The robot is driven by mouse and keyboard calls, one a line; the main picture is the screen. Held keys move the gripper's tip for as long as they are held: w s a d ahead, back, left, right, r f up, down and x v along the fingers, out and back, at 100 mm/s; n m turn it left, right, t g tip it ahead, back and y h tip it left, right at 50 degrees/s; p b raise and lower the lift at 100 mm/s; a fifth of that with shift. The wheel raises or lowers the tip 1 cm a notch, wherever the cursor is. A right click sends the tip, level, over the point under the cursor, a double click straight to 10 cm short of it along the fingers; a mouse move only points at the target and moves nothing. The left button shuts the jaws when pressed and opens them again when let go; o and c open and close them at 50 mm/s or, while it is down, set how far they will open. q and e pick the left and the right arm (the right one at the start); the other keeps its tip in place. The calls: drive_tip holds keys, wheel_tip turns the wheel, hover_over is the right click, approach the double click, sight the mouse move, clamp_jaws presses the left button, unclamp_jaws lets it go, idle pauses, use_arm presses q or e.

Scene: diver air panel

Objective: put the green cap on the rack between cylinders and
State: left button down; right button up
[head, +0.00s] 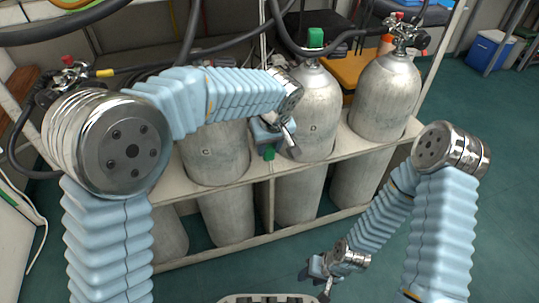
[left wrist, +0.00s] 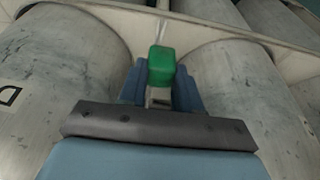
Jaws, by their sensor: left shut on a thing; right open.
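A green cap (left wrist: 161,66) is held between the blue fingers of my left gripper (left wrist: 160,88) in the left wrist view. In the head view the left gripper (head: 268,146) hangs between the cylinder marked C (head: 215,150) and the cylinder marked D (head: 314,105), with the green cap (head: 269,153) at its lower end. The rack (head: 262,187) is a pale frame around the cylinders, and its top surface shows just below the cap. I cannot tell whether the cap touches it. A second green cap (head: 315,37) sits on top of cylinder D. My right gripper (head: 322,281) is open, low at the front.
Another cylinder (head: 385,95) with a valve stands in the rack at the right. Black hoses (head: 330,50) run over the cylinders. A blue cooler (head: 490,50) is at the far right. The green floor (head: 500,200) is clear at right.

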sight(271, 148)
use_arm(q)
drive_tip(key=shift+d+b+x, duration=0.15)
drive_tip(key=shift+b+x, duration=0.05)
drive_tip(key=shift+x, duration=0.75)
drive_tip(key=shift+d+b+x, duration=0.15)
drive_tip(key=shift+x, duration=0.8)
drive_tip(key=shift+s+f, duration=0.1)
drive_tip(key=shift+s, duration=0.1)
drive_tip(key=shift+f, duration=0.15)
drive_tip(key=c, duration=0.8)
unclamp_jaws()
drive_tip(key=shift+r, duration=0.35)
drive_tip(key=p+v, duration=0.2)
drive_tip(key=v, duration=0.9)
drive_tip(key=shift+s+r, duration=0.15)
drive_tip(key=shift+r, duration=0.2)
